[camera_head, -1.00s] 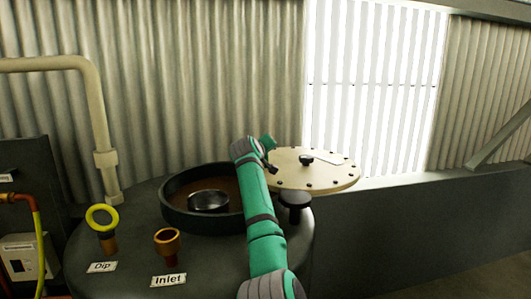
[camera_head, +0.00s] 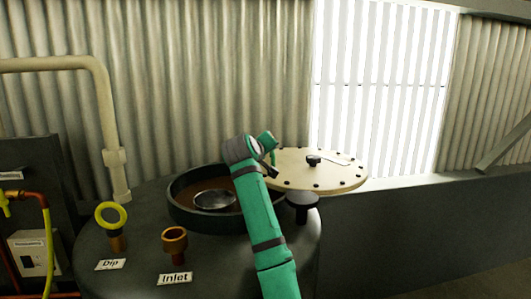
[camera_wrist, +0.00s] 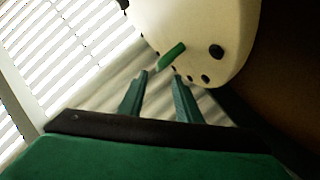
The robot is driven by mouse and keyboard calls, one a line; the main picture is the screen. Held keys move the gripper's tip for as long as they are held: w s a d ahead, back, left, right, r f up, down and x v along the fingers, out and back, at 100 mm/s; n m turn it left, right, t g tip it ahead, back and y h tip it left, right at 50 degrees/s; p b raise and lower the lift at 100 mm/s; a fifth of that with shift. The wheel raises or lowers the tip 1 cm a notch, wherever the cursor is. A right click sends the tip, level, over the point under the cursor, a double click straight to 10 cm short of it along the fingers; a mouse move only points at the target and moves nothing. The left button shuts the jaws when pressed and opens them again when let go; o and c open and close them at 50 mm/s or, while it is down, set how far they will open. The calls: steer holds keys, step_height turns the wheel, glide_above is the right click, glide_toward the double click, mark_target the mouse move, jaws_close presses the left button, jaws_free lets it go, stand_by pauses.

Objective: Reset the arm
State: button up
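My green arm (camera_head: 262,215) reaches up from the bottom of the head view across the right side of a dark round tank (camera_head: 240,262). Its end is bent over between the tank's round opening and the cream lid (camera_head: 325,178). In the wrist view my gripper (camera_wrist: 161,75) has its two green fingers apart with nothing held between them. The cream lid (camera_wrist: 200,25) is beyond the fingertips there, with dark bolts along its edge. A small green rod-like piece (camera_wrist: 172,55) shows against the lid; I cannot tell what it is.
A metal bowl (camera_head: 214,199) sits inside the dark rim (camera_head: 180,208) of the opening. A yellow ring-topped dip fitting (camera_head: 112,222) and an inlet pipe (camera_head: 175,243) stand at the front left. Corrugated wall (camera_head: 200,80) stands behind.

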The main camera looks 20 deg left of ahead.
steer(key=shift+s+r, duration=0.1)
steer(key=shift+s, duration=0.45)
